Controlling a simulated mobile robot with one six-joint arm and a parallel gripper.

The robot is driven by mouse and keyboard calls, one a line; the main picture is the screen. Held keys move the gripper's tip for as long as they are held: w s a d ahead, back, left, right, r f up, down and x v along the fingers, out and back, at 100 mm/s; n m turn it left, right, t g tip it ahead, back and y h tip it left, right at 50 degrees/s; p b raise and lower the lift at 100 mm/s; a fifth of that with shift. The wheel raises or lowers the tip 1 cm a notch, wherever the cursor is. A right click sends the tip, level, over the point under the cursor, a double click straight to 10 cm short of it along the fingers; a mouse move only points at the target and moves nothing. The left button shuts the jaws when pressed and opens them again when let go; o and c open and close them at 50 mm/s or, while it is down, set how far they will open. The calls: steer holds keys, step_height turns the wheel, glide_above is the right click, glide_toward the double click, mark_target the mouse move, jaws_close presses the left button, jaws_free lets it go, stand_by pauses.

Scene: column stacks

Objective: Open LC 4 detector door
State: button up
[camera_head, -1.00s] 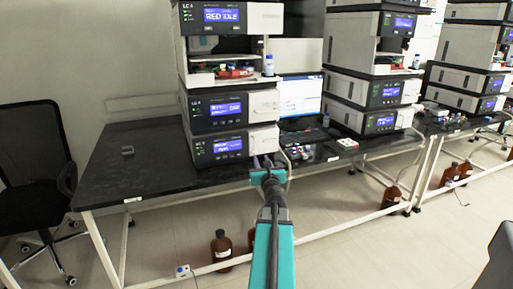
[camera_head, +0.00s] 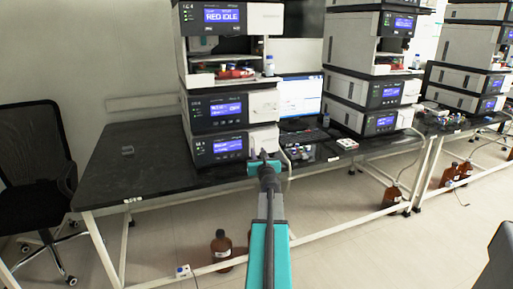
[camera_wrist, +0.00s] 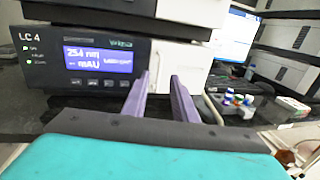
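The LC 4 detector (camera_head: 219,147) is the lowest module of the near stack on the dark bench. In the wrist view its front panel (camera_wrist: 97,57) reads LC 4, with a blue screen showing 254 nm and mAU. Its white door (camera_wrist: 183,66) is at the right of the panel and looks closed. My gripper (camera_head: 263,154) is in front of the detector's lower right part. In the wrist view my two purple fingers (camera_wrist: 160,80) are apart with nothing between them, pointing at the white door. I cannot tell whether they touch it.
More LC 4 modules (camera_head: 221,110) stand above the detector. A monitor (camera_head: 301,97) and keyboard (camera_head: 304,135) are to the right, with small vials (camera_wrist: 235,98) near them. Brown bottles (camera_head: 221,245) stand on the floor.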

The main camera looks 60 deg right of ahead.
steer(key=x, duration=0.6)
steer(key=shift+d, duration=0.15)
steer(key=shift+w, duration=0.15)
jaws_close()
stand_by(1.4)
